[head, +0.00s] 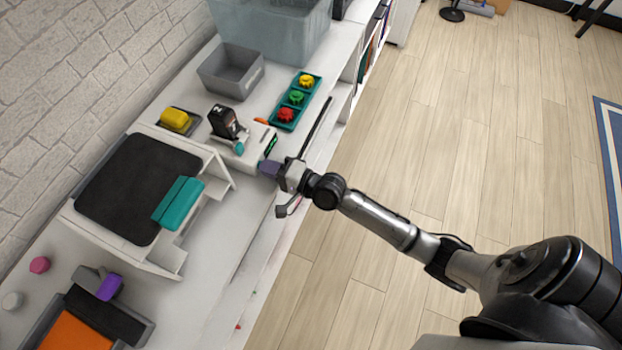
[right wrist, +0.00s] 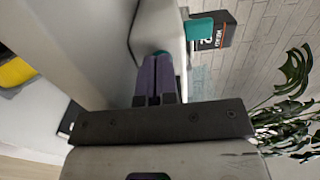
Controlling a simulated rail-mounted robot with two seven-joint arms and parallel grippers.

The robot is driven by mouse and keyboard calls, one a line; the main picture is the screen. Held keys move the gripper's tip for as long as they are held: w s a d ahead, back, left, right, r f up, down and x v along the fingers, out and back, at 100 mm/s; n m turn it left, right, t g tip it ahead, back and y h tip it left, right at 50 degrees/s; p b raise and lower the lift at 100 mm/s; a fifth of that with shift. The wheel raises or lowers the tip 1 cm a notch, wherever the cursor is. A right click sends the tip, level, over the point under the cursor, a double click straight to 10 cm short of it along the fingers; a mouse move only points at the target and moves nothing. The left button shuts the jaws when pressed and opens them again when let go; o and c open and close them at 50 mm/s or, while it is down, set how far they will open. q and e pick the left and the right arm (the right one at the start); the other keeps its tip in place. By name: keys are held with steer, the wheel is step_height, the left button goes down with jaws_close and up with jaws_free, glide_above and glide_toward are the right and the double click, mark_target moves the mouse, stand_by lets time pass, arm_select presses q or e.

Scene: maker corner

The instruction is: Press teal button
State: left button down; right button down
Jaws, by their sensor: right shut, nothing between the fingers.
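A white machine (head: 232,157) stands on the bench, with a round teal part (head: 239,148) and a black block (head: 222,121) on top. My right gripper (head: 264,168) is at the machine's near side, its purple fingers shut and empty and pointing at it. In the right wrist view, a small teal button (right wrist: 160,52) shows just past the shut fingertips (right wrist: 158,64). The fingers partly hide it, and I cannot tell whether they touch it. Another teal part (right wrist: 200,28) shows there beside the black block (right wrist: 224,27). My left gripper is not in view.
A teal tray (head: 283,125) with red, green and yellow knobs lies behind the machine. A grey bin (head: 231,72) and a yellow block (head: 175,117) stand nearby. A white stand (head: 166,262) with a black top and teal block is to the left.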

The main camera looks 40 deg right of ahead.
steer(key=v, duration=1.3)
steer(key=shift+s+p, duration=0.25)
steer(key=shift+p, duration=0.05)
steer(key=shift+d+r, duration=0.1)
steer(key=shift+r, duration=0.05)
